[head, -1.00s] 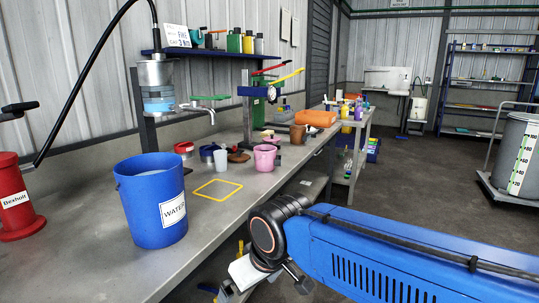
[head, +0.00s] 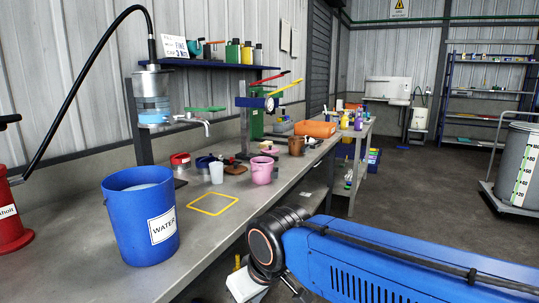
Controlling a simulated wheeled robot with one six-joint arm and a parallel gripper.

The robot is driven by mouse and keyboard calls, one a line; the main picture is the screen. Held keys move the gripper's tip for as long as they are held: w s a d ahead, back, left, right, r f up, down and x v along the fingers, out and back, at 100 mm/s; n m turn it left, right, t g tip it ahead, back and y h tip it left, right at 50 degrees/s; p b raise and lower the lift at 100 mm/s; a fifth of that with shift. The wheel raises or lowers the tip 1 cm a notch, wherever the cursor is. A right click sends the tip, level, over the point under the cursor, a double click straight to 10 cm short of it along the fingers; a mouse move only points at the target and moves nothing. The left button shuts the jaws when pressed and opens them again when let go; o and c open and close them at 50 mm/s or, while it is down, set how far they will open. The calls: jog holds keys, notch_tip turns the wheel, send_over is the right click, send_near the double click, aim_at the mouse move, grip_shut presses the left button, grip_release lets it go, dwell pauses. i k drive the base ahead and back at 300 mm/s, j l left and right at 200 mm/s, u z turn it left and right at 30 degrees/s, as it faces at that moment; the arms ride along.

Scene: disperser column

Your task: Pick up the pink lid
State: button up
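A small flat pink thing (head: 269,151), which may be the pink lid, lies on the grey bench behind the pink mug (head: 262,171); it is too small to be sure. My blue arm reaches in from the lower right. Its wrist is bent down beside the bench's front edge. My gripper (head: 268,293) is only partly seen at the bottom edge of the head view, low and well short of the pink thing. Its fingertips are hidden or cut off, so its opening does not show.
A blue WATER bucket (head: 140,216) stands on the near bench (head: 205,236), beside a yellow square outline (head: 213,204). A white cup (head: 216,172), red container (head: 180,161), brown mug (head: 296,146) and orange tray (head: 315,129) stand farther back. Open floor lies right.

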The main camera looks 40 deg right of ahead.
aim_at(272, 150)
jog(key=i+l+u, duration=0.1)
jog(key=l, duration=0.65)
jog(key=i+l+u, duration=0.1)
jog(key=l, duration=0.6)
jog(key=i+l+u, duration=0.1)
jog(key=l, duration=0.65)
